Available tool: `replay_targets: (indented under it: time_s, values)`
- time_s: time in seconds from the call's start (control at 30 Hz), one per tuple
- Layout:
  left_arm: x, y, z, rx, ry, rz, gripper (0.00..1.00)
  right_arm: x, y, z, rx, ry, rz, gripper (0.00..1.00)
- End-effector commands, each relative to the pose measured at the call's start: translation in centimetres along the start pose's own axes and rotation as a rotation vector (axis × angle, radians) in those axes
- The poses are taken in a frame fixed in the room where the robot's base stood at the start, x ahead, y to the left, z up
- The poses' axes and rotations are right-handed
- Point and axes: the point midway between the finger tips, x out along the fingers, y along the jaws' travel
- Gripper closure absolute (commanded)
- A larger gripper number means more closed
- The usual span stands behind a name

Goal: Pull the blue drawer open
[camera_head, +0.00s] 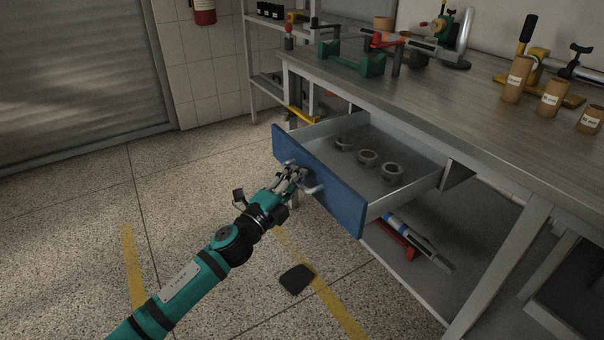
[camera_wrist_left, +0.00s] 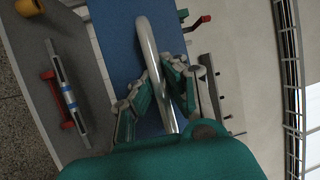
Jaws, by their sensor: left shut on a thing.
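The blue drawer (camera_head: 327,187) under the workbench is pulled out, and its inside is visible in the head view. My left gripper (camera_head: 298,176) is at the drawer front, shut on the drawer's metal handle (camera_head: 314,188). In the left wrist view the curved handle (camera_wrist_left: 157,75) runs between the two fingers of the gripper (camera_wrist_left: 162,88), with the blue drawer front (camera_wrist_left: 119,38) behind it. My right gripper does not show in either view.
The workbench (camera_head: 450,100) carries green clamps (camera_head: 360,62) and brown cardboard tubes (camera_head: 517,80). A red-and-blue tool (camera_head: 405,232) lies on the lower shelf. A dark flat object (camera_head: 297,279) is on the floor below the drawer. The floor at left is clear.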

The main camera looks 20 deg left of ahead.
Motion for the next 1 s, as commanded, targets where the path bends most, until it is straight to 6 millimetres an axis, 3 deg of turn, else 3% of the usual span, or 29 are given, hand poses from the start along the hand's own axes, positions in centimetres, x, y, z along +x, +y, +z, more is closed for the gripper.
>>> replay_targets:
  time_s: [0.43,0.5,0.7,1.0]
  values:
    - [-0.4,0.36,-0.07,-0.006,0.004,0.007,1.0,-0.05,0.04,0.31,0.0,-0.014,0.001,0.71]
    - [-0.39,0.37,-0.07,-0.006,0.004,0.007,0.87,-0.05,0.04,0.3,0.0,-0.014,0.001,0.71]
    - [-0.35,0.2,-0.01,-0.003,0.002,0.004,0.64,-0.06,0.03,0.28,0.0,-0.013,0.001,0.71]
    - [-0.59,0.11,0.07,-0.001,0.001,0.002,0.64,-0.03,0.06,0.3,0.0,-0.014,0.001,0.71]
